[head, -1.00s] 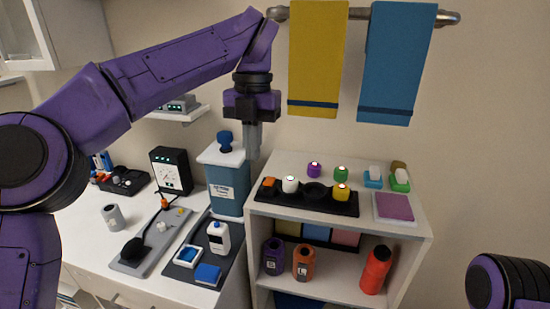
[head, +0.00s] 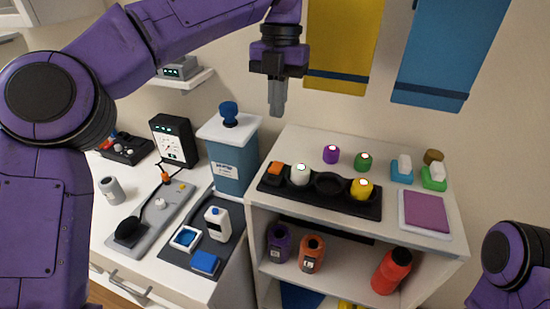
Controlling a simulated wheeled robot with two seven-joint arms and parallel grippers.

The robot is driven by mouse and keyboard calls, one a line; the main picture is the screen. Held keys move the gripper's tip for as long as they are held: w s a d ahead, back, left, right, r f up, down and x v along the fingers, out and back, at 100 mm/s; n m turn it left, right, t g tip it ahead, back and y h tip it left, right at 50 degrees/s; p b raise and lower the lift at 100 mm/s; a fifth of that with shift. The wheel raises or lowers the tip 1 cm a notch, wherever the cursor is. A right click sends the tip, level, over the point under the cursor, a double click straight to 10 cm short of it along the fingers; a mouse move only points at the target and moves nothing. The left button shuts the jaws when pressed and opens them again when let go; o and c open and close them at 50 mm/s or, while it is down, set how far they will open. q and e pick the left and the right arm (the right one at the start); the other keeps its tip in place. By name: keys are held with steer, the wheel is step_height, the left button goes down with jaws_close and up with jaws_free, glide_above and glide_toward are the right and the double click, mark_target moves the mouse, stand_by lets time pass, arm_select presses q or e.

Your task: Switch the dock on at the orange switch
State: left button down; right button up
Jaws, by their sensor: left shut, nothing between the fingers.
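The dock (head: 330,201) is a long black tray on top of the white shelf unit. The orange switch (head: 275,168) sits at its left end. A white lit-top piece (head: 300,174) and a yellow lit-top piece (head: 361,188) stand in the dock, with an empty round socket between them. My left gripper (head: 277,110) points down, shut and empty. In the picture it is above the orange switch, apart from it. The right arm shows at the bottom right edge, but its gripper is out of view.
A blue canister with a white lid (head: 234,165) stands left of the dock. Purple (head: 331,154) and green (head: 363,162) lit-top pieces stand behind it. A purple pad (head: 425,212) lies to the right. Yellow (head: 341,45) and blue towels (head: 437,55) hang behind.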

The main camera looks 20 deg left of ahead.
arm_select(q)
glide_toward(274, 171)
steer(key=f, duration=0.7)
steer(key=shift+s, duration=0.25)
steer(key=shift+r, duration=0.1)
steer(key=f+b, duration=0.2)
steer(key=b, duration=0.1)
steer(key=shift+s+t+b, duration=0.15)
steer(key=shift+t+b, duration=0.2)
steer(key=shift+t, duration=0.05)
steer(key=shift+s+r, duration=0.2)
steer(key=shift+r, duration=0.35)
steer(key=shift+p, duration=0.3)
